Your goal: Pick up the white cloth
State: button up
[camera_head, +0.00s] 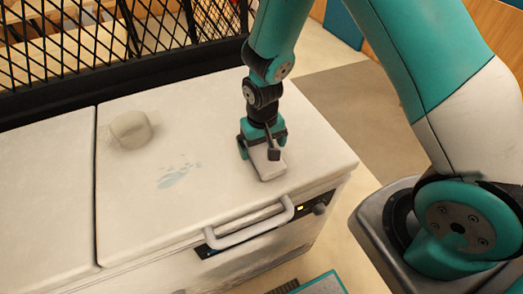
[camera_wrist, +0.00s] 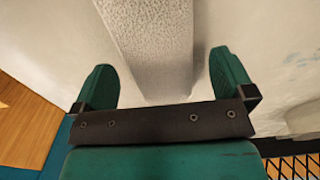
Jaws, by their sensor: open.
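The white cloth (camera_head: 270,166) lies as a folded, block-like piece on the white lid of a chest, near its right end. My gripper (camera_head: 262,147) points down over it, with its fingers on either side. In the wrist view the cloth (camera_wrist: 152,45) shows as a long, rough-textured white strip between the two green fingers of my gripper (camera_wrist: 165,80). The fingers are open, with a gap to the cloth on both sides. The part of the cloth under the gripper body is hidden.
The chest lid (camera_head: 210,125) has a bluish wet smear (camera_head: 172,179) and a pale round lump (camera_head: 130,129) to the left. A handle (camera_head: 250,228) runs along its front edge. A black mesh fence (camera_head: 130,35) stands behind.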

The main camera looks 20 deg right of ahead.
aim_at(263, 150)
jog(key=shift+f, duration=1.3)
jog(key=c, duration=1)
jog(key=shift+r, duration=0.15)
notch_tip(263, 150, up, 20)
jog(key=shift+f+b, duration=0.1)
jog(key=shift+b, duration=0.95)
